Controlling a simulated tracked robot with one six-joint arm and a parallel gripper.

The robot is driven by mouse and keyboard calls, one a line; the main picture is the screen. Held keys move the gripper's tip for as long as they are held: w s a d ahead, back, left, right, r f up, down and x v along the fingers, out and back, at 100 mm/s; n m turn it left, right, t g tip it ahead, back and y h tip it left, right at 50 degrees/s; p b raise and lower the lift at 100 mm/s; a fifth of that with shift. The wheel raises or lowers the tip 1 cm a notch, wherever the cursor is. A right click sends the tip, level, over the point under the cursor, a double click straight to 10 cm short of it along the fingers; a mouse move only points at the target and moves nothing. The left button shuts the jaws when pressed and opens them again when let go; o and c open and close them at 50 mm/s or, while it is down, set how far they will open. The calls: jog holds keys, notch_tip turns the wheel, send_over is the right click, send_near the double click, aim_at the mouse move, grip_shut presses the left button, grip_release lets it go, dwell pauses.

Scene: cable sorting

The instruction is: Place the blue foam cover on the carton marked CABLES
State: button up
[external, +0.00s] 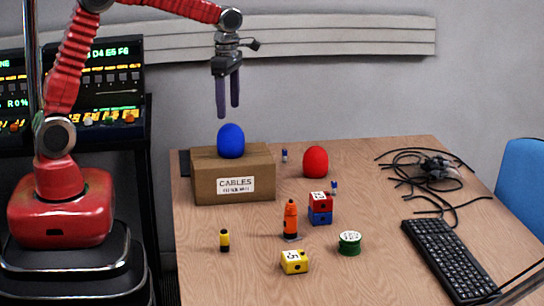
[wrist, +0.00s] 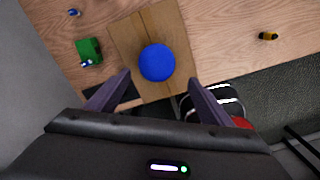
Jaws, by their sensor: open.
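The blue foam cover (external: 231,141) is a smooth rounded dome. It sits on top of the brown carton (external: 205,184), whose white label reads CABLES. My gripper (external: 228,112) hangs above the cover, fingers pointing down, open and empty, with a gap to the cover. In the wrist view the blue cover (wrist: 157,62) lies on the carton's top (wrist: 128,42), beyond the fingertips of my gripper (wrist: 158,80), which are spread apart.
A red foam cover (external: 315,162) stands right of the carton. Stacked cubes (external: 320,208), an orange bottle (external: 290,220), a yellow cube (external: 294,262) and a green spool (external: 349,243) are nearer the front. A keyboard (external: 445,258) and tangled black cables (external: 430,172) lie at right.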

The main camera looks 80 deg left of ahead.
jog(key=s+d+r+m+t, duration=0.2)
jog(key=s+d+r+m, duration=0.1)
jog(key=s+d+m, duration=0.5)
jog(key=s+d+r+m+t, duration=0.3)
jog(key=s+d+m, duration=0.5)
jog(key=s+m, duration=0.7)
jog(key=m, duration=0.7)
jog(key=shift+s+r+m, duration=0.2)
jog(key=shift+r+m, duration=0.1)
